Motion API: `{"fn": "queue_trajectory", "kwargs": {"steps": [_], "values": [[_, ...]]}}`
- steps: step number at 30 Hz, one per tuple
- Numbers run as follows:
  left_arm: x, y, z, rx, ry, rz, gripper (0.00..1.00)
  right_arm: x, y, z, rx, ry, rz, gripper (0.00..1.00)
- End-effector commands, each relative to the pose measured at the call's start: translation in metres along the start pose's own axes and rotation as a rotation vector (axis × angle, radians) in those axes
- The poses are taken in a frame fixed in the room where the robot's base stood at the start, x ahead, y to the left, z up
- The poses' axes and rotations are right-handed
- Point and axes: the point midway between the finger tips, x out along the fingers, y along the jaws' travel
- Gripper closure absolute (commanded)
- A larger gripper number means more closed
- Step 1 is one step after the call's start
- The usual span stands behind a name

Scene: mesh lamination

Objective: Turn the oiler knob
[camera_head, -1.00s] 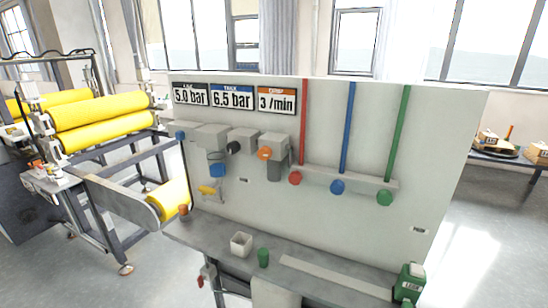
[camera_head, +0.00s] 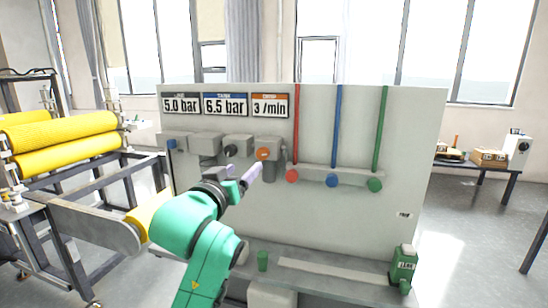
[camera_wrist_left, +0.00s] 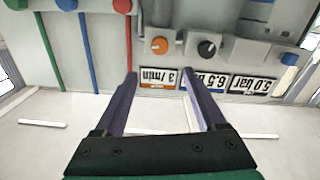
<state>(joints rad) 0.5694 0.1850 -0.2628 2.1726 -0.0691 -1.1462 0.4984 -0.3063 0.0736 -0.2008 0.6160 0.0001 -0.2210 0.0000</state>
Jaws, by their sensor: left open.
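The orange oiler knob (camera_head: 263,154) is on the front of the row of grey units, below the "3 /min" sign (camera_head: 270,105). In the left wrist view, which is upside down, the orange knob (camera_wrist_left: 159,46) shows just beyond and between the fingertips. My left gripper (camera_head: 243,173) is open and empty, a little below and left of the knob in the head view. The fingers (camera_wrist_left: 160,73) look apart from the knob. My right gripper is not in view.
A black knob (camera_head: 231,151) is left of the orange one. Red (camera_head: 292,176), blue (camera_head: 332,181) and green (camera_head: 375,185) knobs are to its right on the panel (camera_head: 330,225).

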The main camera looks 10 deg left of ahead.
Motion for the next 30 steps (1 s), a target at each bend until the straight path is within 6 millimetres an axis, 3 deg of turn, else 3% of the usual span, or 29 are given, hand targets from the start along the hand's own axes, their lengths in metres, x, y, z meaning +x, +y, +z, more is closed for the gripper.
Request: {"fn": "queue_trajectory", "kwargs": {"steps": [5,12,18,25,26,30], "values": [[0.047,0.001,-0.004,0.000,-0.005,-0.001,0.27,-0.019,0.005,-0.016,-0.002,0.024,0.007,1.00],[0.105,0.001,-0.003,0.001,-0.003,-0.001,0.27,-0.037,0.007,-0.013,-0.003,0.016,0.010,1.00],[0.126,0.000,0.000,0.001,-0.002,0.000,0.27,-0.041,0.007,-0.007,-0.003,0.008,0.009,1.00],[0.128,0.000,0.001,0.001,-0.001,0.000,0.27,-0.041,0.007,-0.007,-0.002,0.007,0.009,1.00],[0.128,0.000,0.001,0.001,-0.001,0.000,0.31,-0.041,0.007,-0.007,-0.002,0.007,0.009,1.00],[0.128,0.000,0.001,0.001,-0.002,0.000,0.85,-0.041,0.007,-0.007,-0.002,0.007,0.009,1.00]]}}
